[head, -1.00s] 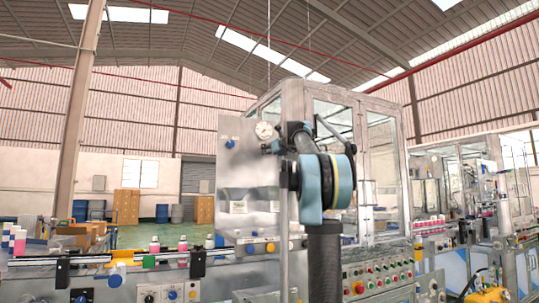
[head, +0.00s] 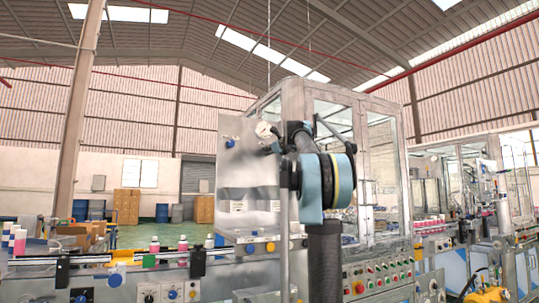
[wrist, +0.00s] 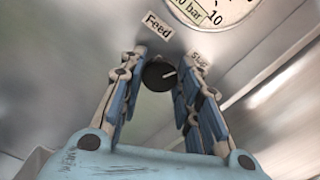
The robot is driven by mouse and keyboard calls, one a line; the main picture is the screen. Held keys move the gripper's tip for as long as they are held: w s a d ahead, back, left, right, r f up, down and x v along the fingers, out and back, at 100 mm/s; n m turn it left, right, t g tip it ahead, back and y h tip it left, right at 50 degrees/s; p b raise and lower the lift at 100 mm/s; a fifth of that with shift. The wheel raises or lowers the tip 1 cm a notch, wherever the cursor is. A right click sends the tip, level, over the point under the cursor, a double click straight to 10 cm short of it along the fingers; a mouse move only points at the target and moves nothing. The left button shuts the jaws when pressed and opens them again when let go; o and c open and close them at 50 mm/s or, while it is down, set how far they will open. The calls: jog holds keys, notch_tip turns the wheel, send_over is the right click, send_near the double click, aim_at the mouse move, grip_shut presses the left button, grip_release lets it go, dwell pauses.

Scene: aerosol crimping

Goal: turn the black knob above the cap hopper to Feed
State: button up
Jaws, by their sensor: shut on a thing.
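In the wrist view the black knob (wrist: 157,76) sits on the metal panel between the two blue-padded fingers of my gripper (wrist: 163,65). My gripper is shut on it, one finger on each side. The knob's white mark points right, on the side of the label that seems to read Stop (wrist: 199,61), which a finger partly hides. The Feed label (wrist: 158,26) is above the knob, slightly left. In the head view my arm stands before the panel (head: 235,180); the knob cannot be made out there.
A round pressure gauge (wrist: 213,8) is just above the labels. In the head view a blue button (head: 230,143) is on the panel's left. A glass-walled machine (head: 375,150) stands behind my arm. A conveyor with bottles (head: 155,245) runs at lower left.

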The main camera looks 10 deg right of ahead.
jog(key=n, duration=0.7)
jog(key=shift+a+f, duration=0.1)
jog(key=shift+o, duration=0.2)
jog(key=n, duration=0.4)
jog(key=shift+s+n, duration=0.1)
jog(key=shift+n, duration=1.5)
jog(key=shift+c, duration=0.2)
jog(key=o, duration=1.1)
jog(key=shift+f, duration=0.1)
jog(key=shift+c, duration=0.2)
